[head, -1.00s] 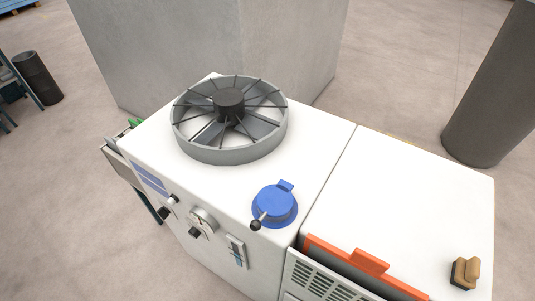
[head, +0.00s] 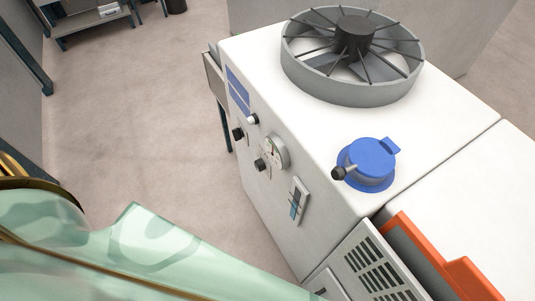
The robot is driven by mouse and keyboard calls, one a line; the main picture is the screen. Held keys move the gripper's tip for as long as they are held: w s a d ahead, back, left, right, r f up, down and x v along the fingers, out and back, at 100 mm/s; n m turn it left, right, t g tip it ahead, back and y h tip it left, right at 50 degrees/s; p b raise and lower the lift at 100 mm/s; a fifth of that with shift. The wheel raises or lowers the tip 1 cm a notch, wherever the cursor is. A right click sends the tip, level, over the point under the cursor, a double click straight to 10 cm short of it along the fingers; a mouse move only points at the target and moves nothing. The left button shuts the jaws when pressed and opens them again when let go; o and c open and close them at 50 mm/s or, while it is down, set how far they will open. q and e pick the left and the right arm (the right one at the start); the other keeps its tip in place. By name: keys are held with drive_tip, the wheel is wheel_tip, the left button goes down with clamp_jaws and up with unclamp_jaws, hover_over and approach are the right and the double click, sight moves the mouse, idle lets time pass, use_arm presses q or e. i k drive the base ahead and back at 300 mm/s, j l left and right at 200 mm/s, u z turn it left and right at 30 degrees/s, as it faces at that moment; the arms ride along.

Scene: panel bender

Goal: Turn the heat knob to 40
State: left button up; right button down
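The front panel of the white machine (head: 285,228) carries a round white dial (head: 275,150) with a dark pointer. A black knob (head: 260,165) sits at the dial's lower left. Another black knob (head: 238,133) and a small grey-white knob (head: 252,119) are further left, below a blue label strip (head: 238,91). The markings are too small to read, so I cannot tell which knob is for heat or its setting. A pale green patterned arm link of mine fills the lower left. Neither gripper shows.
A grey fan ring (head: 345,90) and a blue round fitting (head: 368,165) with a black-tipped lever stand on the machine's top. A slider plate (head: 298,200) is on the front. An orange part (head: 445,258) is at the lower right. The floor (head: 140,120) to the left is clear.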

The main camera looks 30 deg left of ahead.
sight(259, 164)
drive_tip(key=k+u, duration=0.15)
drive_tip(key=u, duration=0.3)
drive_tip(key=k+u, duration=0.1)
drive_tip(key=u, duration=0.3)
drive_tip(key=j+z, duration=0.2)
drive_tip(key=j, duration=1.5)
